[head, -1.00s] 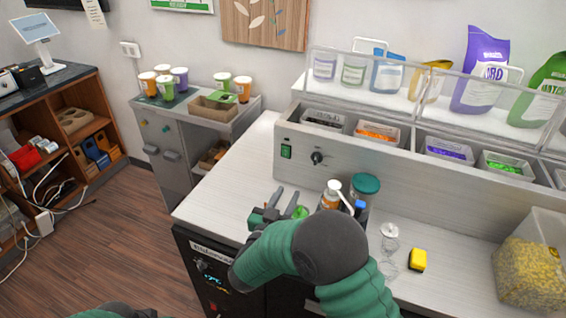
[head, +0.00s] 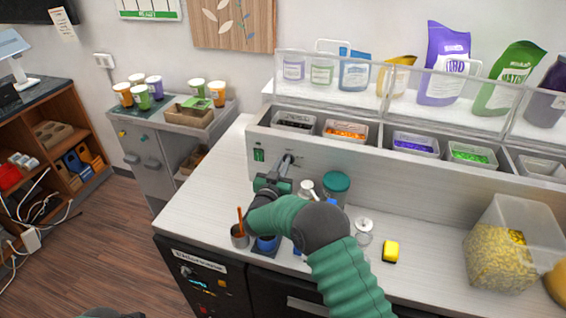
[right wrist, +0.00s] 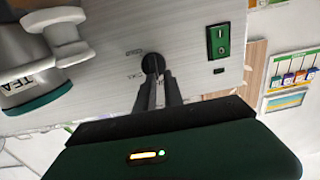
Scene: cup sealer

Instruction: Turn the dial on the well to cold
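The dial is a round black knob on the pale front panel of the well (head: 330,155). My right gripper (head: 290,159) reaches up to the panel and covers the dial in the head view. In the right wrist view its fingers (right wrist: 159,78) are close together at the dial, seemingly closed on it and hiding its lower edge.
A green switch (head: 259,155) sits left of the dial. A teal-lidded jar (head: 335,188) and small bottles stand right of my gripper. A brown cup (head: 240,236) is at the counter's front. A yellow block (head: 391,251) lies to the right.

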